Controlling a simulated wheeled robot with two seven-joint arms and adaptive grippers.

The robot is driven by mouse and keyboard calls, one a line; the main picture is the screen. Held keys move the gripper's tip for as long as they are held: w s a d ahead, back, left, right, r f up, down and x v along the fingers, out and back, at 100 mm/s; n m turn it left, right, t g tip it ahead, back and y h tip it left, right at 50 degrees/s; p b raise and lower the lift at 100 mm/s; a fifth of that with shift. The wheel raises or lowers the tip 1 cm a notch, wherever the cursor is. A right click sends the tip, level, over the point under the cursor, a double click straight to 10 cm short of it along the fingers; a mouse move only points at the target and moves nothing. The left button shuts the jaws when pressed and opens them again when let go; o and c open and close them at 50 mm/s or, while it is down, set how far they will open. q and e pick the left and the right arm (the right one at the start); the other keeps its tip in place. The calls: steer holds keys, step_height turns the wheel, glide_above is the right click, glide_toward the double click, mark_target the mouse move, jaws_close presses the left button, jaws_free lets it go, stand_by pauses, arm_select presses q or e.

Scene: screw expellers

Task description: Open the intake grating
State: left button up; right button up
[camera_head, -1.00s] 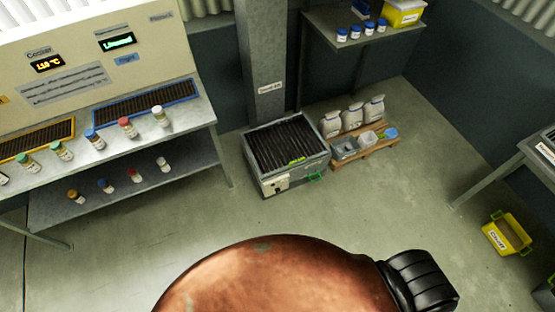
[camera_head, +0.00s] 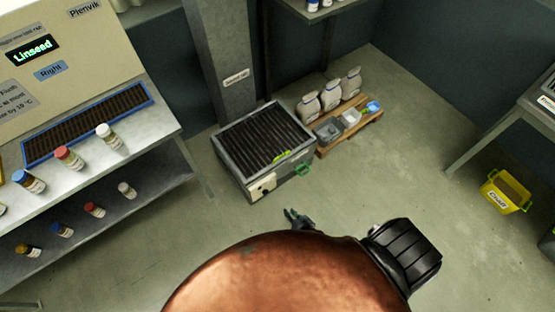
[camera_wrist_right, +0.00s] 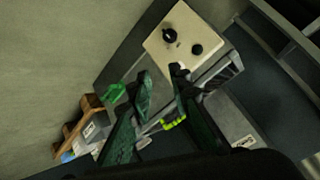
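The intake grating (camera_head: 262,140) is a dark ribbed panel on top of a grey metal box on the floor. It lies flat and looks closed. A yellow-green grip (camera_head: 282,156) sits at its front edge; it also shows in the right wrist view (camera_wrist_right: 175,122). A green handle (camera_head: 303,169) sticks out at the box's front right corner. My right gripper (camera_head: 294,215) is in front of the box, apart from it. In the right wrist view its two green-padded fingers (camera_wrist_right: 165,103) are spread with nothing held between them. My left gripper is out of view.
A cream panel with black knobs (camera_wrist_right: 182,40) is on the box's front. A pallet (camera_head: 350,125) with bags and small bins stands right of the box. A bench (camera_head: 150,133) with bottles is at left. A yellow bin (camera_head: 505,192) is at right. Floor before the box is clear.

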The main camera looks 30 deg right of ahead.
steer(key=w+d+m+t+h+b, duration=0.1)
steer(key=w+m+t+h+b, duration=0.25)
steer(key=w, duration=0.65)
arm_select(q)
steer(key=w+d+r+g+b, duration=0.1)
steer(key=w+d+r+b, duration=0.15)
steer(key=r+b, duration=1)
arm_select(e)
steer(key=m+g+h+b, duration=0.1)
steer(key=m+h+b, duration=0.45)
steer(key=m, duration=0.95)
glide_toward(281, 156)
step_height(281, 156, down, 2)
steer(key=w+d+h+p, duration=0.1)
steer(key=w+p, duration=0.1)
steer(key=b+x, duration=0.2)
steer(key=x, duration=0.5)
steer(key=shift+d+b, duration=0.1)
steer(key=shift+b, duration=0.3)
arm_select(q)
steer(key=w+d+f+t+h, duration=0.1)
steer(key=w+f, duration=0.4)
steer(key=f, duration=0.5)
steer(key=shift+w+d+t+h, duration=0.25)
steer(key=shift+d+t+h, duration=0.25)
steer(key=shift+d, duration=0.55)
arm_select(e)
steer(key=shift+w+d+r, duration=0.1)
steer(key=shift+w+d, duration=0.25)
steer(key=shift+c, duration=0.6)
